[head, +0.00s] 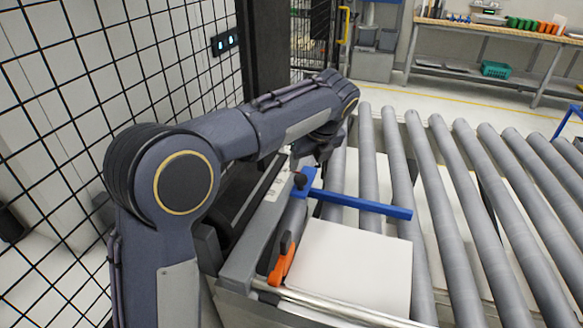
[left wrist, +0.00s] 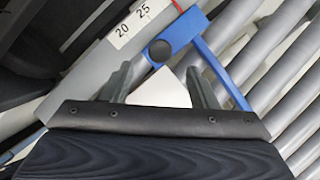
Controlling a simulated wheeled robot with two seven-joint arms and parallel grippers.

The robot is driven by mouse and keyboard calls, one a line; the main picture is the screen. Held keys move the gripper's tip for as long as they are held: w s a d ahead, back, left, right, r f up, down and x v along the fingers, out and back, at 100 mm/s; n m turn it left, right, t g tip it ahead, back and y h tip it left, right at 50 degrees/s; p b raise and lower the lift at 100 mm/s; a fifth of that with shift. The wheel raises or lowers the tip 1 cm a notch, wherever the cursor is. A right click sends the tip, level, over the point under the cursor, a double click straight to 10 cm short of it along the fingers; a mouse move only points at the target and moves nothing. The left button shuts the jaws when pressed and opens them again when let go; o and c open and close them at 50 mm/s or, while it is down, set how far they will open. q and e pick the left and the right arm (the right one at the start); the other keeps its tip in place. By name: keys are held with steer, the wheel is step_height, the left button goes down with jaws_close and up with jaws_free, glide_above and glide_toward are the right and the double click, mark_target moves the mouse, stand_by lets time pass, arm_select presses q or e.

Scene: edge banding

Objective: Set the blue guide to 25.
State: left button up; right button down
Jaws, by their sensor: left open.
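The blue guide (head: 360,203) is a bar lying across the rollers, with a black knob (head: 300,180) on its left end. In the left wrist view the guide (left wrist: 215,65) and knob (left wrist: 160,50) show just ahead of my left gripper (left wrist: 160,80). Its two fingers are apart, with the knob beyond the gap between their tips and nothing held. A white scale strip (left wrist: 138,22) shows the labels 20 and 25. A red mark (left wrist: 180,5) shows near 25 at the picture's top edge; I cannot tell the exact reading. In the head view my forearm largely hides the gripper.
A white panel (head: 345,265) lies on the rollers on the near side of the guide. An orange piece (head: 281,264) stands at its left edge. Grey rollers (head: 455,200) extend right. A black mesh fence (head: 50,130) stands at the left, and a workbench (head: 490,30) at the back.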

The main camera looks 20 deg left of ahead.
mark_target(301, 177)
arm_select(q)
steer(key=x, duration=0.7)
steer(key=shift+f, duration=0.1)
steer(key=shift+s+d, duration=0.1)
jaws_close()
